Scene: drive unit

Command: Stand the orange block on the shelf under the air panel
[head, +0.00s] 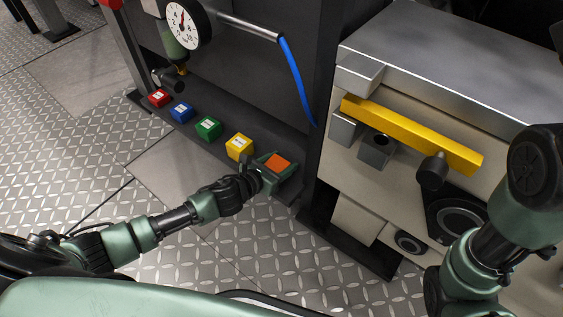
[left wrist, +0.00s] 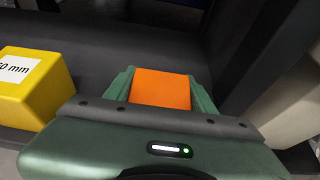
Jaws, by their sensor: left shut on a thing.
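The orange block (head: 278,162) is between the fingers of my left gripper (head: 274,166) at the right end of the dark shelf (head: 222,150) under the air panel (head: 245,80). In the left wrist view the orange block (left wrist: 160,91) sits between both green fingers, and my left gripper (left wrist: 160,95) is shut on it. The fingers hide the block's sides, and I cannot tell whether its underside touches the shelf. The yellow block (head: 239,146) stands to its left, apart from it. My right arm shows at the right edge of the head view, but its gripper is not visible.
Red (head: 159,98), blue (head: 181,112) and green (head: 208,128) blocks stand in a row on the shelf. A pressure gauge (head: 187,24) and a blue hose (head: 295,80) are above. A machine with a yellow bar (head: 410,135) stands to the right.

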